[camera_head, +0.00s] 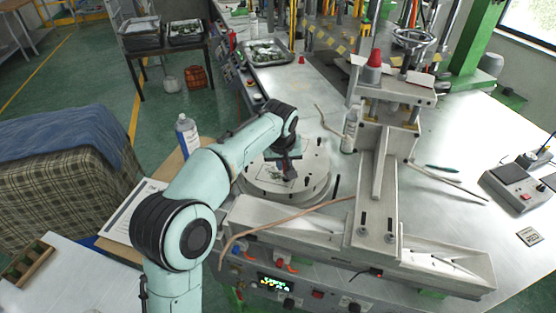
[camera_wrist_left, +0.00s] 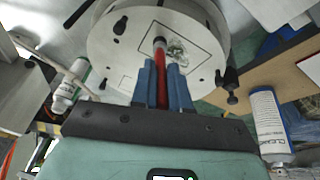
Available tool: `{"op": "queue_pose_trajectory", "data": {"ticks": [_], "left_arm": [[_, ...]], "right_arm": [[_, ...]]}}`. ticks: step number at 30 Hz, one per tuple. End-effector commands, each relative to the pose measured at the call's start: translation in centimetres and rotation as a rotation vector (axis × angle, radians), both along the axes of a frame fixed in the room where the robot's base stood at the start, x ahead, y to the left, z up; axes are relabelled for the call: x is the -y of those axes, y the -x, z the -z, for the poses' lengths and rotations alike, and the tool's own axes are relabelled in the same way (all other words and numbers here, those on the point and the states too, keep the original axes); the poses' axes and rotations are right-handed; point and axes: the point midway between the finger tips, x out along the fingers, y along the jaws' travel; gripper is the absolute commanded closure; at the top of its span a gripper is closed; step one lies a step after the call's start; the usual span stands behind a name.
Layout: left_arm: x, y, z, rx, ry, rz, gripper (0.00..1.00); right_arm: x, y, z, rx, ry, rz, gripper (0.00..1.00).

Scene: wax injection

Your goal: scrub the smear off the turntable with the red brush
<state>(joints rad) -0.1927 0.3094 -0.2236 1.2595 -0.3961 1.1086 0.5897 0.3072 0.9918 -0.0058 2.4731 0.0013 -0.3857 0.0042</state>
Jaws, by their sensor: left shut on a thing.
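The turntable (camera_head: 312,188) is a pale round disc on the machine bench. In the left wrist view its top (camera_wrist_left: 118,50) carries a drawn square outline with a dark grey-green smear (camera_wrist_left: 178,50) inside. My left gripper (camera_head: 287,168) is over the turntable, its blue fingers (camera_wrist_left: 160,78) shut on the red brush (camera_wrist_left: 159,58). The brush points away from the wrist, and its pale round end appears just left of the smear. I cannot tell whether the brush touches the disc. In the head view the gripper hides the brush and part of the smear.
A cleaner bottle (camera_head: 187,135) stands left of the turntable, and another white bottle (camera_head: 350,130) stands to its right. A clamp frame (camera_head: 376,190) rises close on the right. A thin brown hose (camera_head: 290,214) curves along the front. The bench further right has free room.

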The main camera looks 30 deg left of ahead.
Motion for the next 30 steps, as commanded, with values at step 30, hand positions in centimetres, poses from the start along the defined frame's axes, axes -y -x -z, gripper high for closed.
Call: {"op": "queue_pose_trajectory", "data": {"ticks": [30], "left_arm": [[-2.1,0.5,-0.1,0.0,0.0,-0.002,1.0]], "right_arm": [[0.0,-0.7,-0.8,0.008,0.0,0.0,1.0]]}}
